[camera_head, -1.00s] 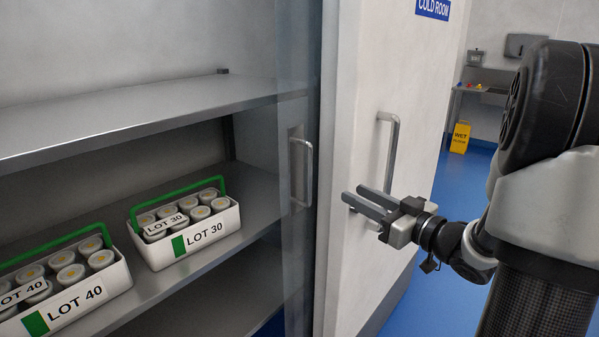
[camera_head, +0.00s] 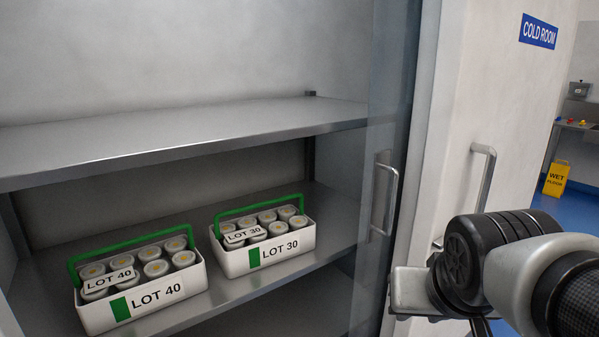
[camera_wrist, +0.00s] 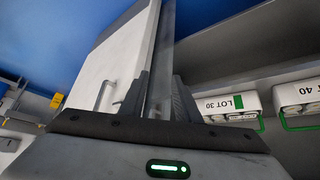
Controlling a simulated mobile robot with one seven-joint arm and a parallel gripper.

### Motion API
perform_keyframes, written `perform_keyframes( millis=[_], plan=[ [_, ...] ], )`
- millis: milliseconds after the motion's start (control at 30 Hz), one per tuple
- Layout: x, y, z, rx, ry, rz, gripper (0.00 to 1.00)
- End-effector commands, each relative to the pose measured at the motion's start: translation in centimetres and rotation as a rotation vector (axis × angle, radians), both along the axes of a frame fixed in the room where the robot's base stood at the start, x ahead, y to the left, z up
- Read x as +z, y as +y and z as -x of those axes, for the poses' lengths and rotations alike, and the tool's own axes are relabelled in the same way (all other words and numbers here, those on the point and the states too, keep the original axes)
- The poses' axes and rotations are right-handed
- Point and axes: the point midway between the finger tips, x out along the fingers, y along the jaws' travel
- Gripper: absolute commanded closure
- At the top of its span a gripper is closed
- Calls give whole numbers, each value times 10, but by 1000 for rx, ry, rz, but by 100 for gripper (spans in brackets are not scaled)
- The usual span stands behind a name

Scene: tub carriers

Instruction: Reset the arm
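My gripper (camera_wrist: 158,88) shows in the wrist view with its two dark fingers apart and nothing held between them. The edge of a door stands beyond the gap; I cannot tell how far away it is. In the head view my arm comes in at the lower right, in front of the white door. There the gripper's body (camera_head: 415,290) shows at the wrist's left, and its fingers are mostly hidden.
A glass door with a handle (camera_head: 384,196) and a white door with a handle (camera_head: 484,178) stand close to my arm. Left, a shelf holds the LOT 40 carrier (camera_head: 150,300) and LOT 30 carrier (camera_head: 270,252). A yellow wet-floor sign (camera_head: 556,178) stands behind.

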Motion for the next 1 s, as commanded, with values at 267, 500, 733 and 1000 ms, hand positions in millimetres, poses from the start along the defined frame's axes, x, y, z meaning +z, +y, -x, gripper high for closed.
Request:
perform_keyframes(
  millis=[267, 500, 733, 1000],
  plan=[
    [50, 41, 53, 151, 119, -19, 71],
    [112, 41, 53, 148, 118, -18, 71],
    [152, 40, 53, 147, 118, -18, 71],
    [152, 40, 53, 146, 118, -18, 71]
  ],
)
